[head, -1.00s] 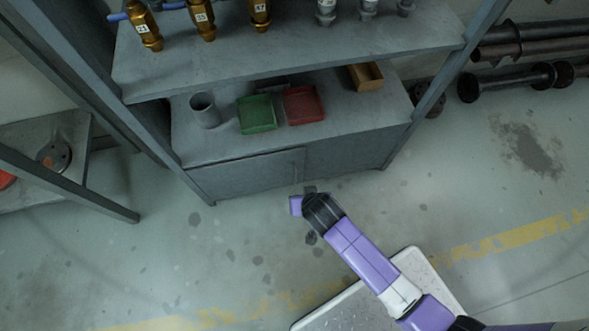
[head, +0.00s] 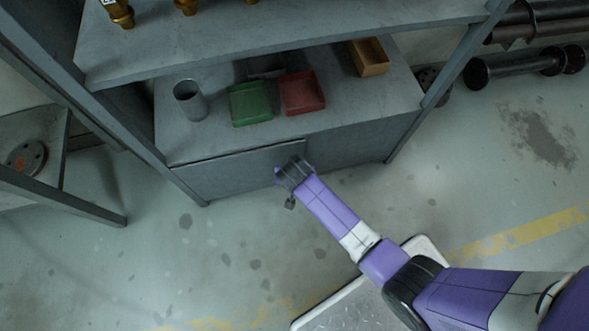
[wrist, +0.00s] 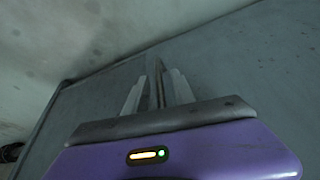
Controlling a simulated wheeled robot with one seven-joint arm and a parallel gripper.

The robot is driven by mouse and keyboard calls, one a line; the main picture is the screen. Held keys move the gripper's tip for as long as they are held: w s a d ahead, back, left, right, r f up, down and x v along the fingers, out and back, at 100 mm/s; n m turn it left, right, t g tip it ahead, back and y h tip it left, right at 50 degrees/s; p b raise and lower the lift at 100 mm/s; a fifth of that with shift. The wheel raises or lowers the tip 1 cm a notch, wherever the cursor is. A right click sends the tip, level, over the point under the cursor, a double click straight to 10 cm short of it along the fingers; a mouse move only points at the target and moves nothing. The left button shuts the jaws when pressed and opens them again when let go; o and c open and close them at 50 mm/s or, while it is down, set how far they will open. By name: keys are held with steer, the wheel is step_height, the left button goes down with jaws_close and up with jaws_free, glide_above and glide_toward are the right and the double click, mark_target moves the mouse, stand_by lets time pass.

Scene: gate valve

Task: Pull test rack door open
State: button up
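The grey rack door (head: 225,175) is the left front panel of the low cabinet under the shelves. It looks about flush with the cabinet front; a small gap cannot be ruled out. My gripper (head: 281,171) is at the door's right part, near its free-looking right edge. In the wrist view my gripper (wrist: 156,90) has its two pale fingers apart, one on each side of a thin upright bar (wrist: 157,82), which looks like the door handle. Narrow gaps show between fingers and bar. My wrist hides the handle in the head view.
On the cabinet top are a grey cup (head: 190,101), a green tray (head: 250,104), a red tray (head: 301,93) and an orange-brown box (head: 368,57). A rack post (head: 459,57) stands at right. The floor (head: 235,245) before the door is clear.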

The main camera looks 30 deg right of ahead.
steer(key=shift+w+f, duration=0.1)
jaws_close()
stand_by(1.4)
